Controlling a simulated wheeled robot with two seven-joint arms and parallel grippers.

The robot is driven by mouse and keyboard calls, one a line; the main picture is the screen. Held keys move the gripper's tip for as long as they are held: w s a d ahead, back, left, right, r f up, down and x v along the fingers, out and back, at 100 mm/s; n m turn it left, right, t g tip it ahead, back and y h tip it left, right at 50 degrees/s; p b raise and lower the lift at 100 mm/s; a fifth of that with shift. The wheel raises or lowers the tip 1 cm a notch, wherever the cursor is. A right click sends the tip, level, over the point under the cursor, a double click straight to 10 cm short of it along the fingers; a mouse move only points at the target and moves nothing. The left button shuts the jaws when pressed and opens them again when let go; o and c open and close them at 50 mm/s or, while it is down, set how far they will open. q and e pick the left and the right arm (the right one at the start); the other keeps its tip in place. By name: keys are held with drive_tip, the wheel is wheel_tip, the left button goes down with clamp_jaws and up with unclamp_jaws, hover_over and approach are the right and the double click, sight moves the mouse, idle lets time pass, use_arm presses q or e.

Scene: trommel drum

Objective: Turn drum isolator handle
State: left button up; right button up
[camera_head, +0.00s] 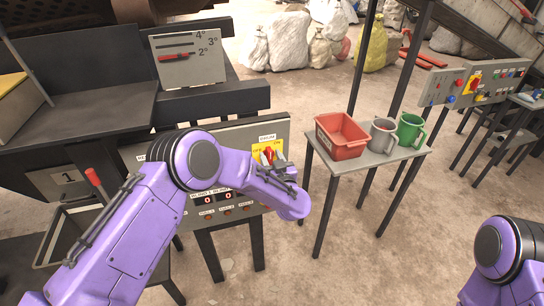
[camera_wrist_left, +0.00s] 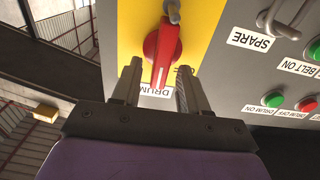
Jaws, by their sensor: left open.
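The red drum isolator handle (camera_wrist_left: 163,52) sits on a yellow plate (camera_wrist_left: 203,30) on a grey control panel. In the left wrist view it stands nearly upright, slightly tilted, above an upside-down label reading DRUM. My left gripper (camera_wrist_left: 156,82) is open, with its fingertips on either side of the handle's lower end; I cannot tell whether they touch it. In the head view the handle (camera_head: 268,152) is partly hidden by my left gripper (camera_head: 277,163). Only part of my right arm shows at the lower right; its gripper is out of view.
A metal loop (camera_wrist_left: 173,11) sits beside the handle's top end. Green and red buttons are at the panel's right in the wrist view. A small table with a red bin (camera_head: 341,136), grey mug (camera_head: 382,136) and green mug (camera_head: 410,129) stands right of the panel.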

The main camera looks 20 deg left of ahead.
use_arm(q)
clamp_jaws()
drive_tip(key=n+b, duration=0.2)
drive_tip(key=n, duration=0.1)
drive_tip(key=n+b, duration=0.2)
drive_tip(key=shift+s+a+f, duration=0.15)
drive_tip(key=shift+a+f, duration=0.1)
drive_tip(key=shift+a, duration=0.05)
drive_tip(key=shift+s+a+f+n+b, duration=0.15)
drive_tip(key=shift+f+n+b, duration=0.1)
drive_tip(key=shift+n+b, duration=1.75)
drive_tip(key=shift+s+a+f+n+b, duration=0.1)
drive_tip(key=shift+f+n+b, duration=0.1)
drive_tip(key=shift+n+b, duration=1.8)
drive_tip(key=shift+s+a+f+n+b, duration=0.2)
drive_tip(key=shift+n+b, duration=1.3)
drive_tip(key=shift+n, duration=1)
drive_tip(key=shift+w, duration=0.15)
